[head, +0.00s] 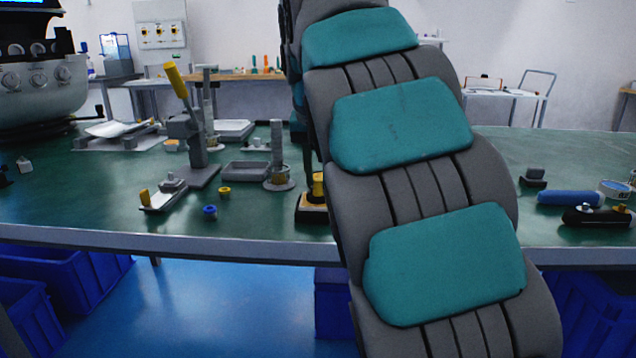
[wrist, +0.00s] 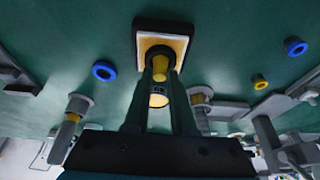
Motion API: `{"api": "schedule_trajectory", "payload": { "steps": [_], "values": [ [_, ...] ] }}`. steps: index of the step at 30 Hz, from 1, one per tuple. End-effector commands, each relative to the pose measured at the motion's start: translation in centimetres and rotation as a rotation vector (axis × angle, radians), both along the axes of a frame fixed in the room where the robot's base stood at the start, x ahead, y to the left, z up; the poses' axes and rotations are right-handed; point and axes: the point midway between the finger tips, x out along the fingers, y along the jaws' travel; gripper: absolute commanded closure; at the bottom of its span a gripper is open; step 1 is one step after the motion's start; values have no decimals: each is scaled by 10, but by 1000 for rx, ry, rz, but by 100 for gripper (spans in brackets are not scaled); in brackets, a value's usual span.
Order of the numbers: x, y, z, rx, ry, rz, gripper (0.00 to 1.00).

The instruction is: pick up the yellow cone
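The yellow cone (head: 318,185) stands upright in a dark round seat on a small square block (head: 311,214), just left of my arm in the head view. My arm partly hides it there. In the wrist view the yellow cone (wrist: 158,99) lies between the two dark fingers of my gripper (wrist: 160,72), its round end toward the camera. The square block (wrist: 181,42) with a pale rim lies beyond the fingertips. The fingers stand apart on either side of the cone, and a narrow gap shows near its end. Contact at the tips is hard to see.
A press with a yellow handle (head: 176,79), a grey post (head: 277,143), a shallow grey tray (head: 246,171), a blue ring (head: 210,212) and a yellow ring (head: 224,190) stand to the left. A blue cylinder (head: 568,198) lies at the right. The table's front edge is close.

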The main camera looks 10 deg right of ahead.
Motion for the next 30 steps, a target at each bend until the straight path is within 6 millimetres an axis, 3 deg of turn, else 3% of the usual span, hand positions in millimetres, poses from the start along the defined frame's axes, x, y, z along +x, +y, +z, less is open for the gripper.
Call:
{"api": "schedule_trajectory", "payload": {
  "steps": [12,25,30],
  "values": [
    [0,0,0,0,0,0,100],
    [0,0,1,0,0,0,100],
    [0,0,20,0,-1,0,100]
  ]
}}
